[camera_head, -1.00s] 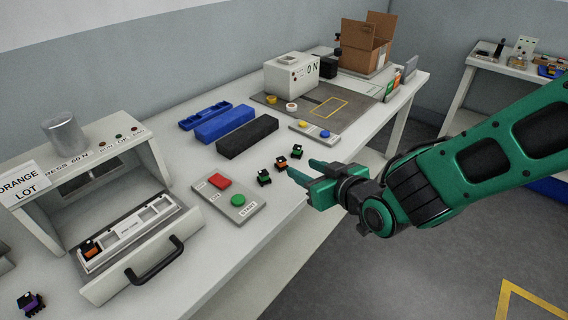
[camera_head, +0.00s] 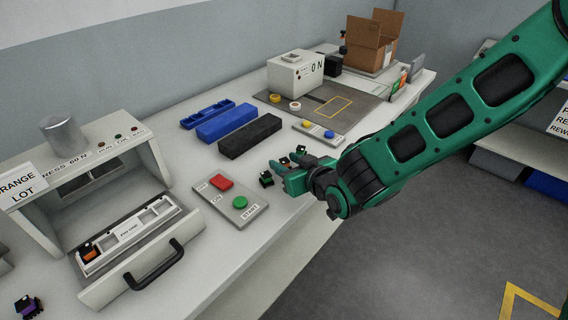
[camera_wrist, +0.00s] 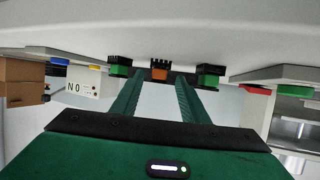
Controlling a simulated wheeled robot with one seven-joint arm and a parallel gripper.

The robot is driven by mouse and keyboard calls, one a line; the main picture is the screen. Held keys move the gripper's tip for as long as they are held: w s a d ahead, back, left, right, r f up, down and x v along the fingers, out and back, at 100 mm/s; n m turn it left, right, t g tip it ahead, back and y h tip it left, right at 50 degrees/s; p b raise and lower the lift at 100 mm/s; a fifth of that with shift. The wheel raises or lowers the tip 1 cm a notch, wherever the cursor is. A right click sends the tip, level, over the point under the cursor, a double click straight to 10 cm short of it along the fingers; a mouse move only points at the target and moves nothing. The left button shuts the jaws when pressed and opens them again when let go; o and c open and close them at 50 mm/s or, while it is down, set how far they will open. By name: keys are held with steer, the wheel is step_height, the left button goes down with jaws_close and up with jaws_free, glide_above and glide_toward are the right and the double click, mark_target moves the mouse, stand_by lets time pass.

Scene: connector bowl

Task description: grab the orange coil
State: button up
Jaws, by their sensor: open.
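The orange coil (camera_wrist: 160,72) is a small block with a black top piece, seen in the wrist view between the fingers' far ends. In the head view the orange coil (camera_head: 284,161) is mostly hidden by my gripper. My gripper (camera_head: 280,173) is open and low over the table's front edge; in the wrist view my gripper (camera_wrist: 158,84) points at the orange coil, with no visible grip on it.
A button panel (camera_head: 231,198) lies to the left. Black (camera_head: 250,136) and blue (camera_head: 226,122) blocks lie behind the coils. Another orange coil (camera_head: 90,253) sits in the press drawer's fixture (camera_head: 128,238). A purple coil (camera_head: 28,307) stands at the front left.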

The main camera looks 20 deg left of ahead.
steer(key=shift+w+d, duration=0.15)
steer(key=shift+d, duration=0.1)
jaws_close()
steer(key=shift+r, duration=0.1)
